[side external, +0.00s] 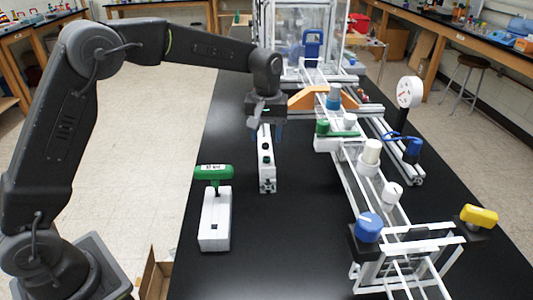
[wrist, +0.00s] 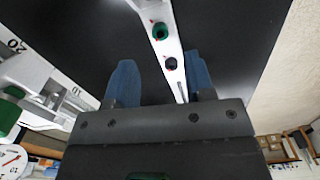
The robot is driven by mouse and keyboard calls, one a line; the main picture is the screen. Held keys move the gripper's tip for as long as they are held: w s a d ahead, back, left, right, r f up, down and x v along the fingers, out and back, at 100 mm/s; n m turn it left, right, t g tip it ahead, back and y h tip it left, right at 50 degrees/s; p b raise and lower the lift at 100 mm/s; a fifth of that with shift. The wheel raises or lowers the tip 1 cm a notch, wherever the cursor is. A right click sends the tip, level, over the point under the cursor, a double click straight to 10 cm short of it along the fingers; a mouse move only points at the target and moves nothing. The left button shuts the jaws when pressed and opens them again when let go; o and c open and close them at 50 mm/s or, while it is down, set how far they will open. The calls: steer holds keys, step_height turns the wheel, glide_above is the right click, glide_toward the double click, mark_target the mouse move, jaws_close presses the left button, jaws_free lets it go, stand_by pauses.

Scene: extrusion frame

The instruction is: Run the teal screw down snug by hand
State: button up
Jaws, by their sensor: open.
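The teal screw (wrist: 159,31) sits in a white extrusion bar in the wrist view, with small red marks beside it. A dark hole or screw (wrist: 170,63) lies on the same bar, nearer my gripper. In the side external view the white bar (side external: 267,181) lies on the black table, with small dark fittings on top; I cannot tell for sure which is the teal one. My gripper (wrist: 160,60) is open, its blue fingers apart on either side of the bar in the picture, with nothing between them held. In the side external view my gripper (side external: 267,128) hangs over the bar's far end.
A green T-handled tool (side external: 213,172) stands in a white block (side external: 214,235) at front left. A white frame (side external: 352,185) with several knobs runs along the right. A dial gauge (side external: 410,92) stands behind it.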

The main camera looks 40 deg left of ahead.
mark_target(266, 160)
step_height(266, 160, down, 6)
steer(key=shift+f, duration=0.25)
jaws_close()
stand_by(0.5)
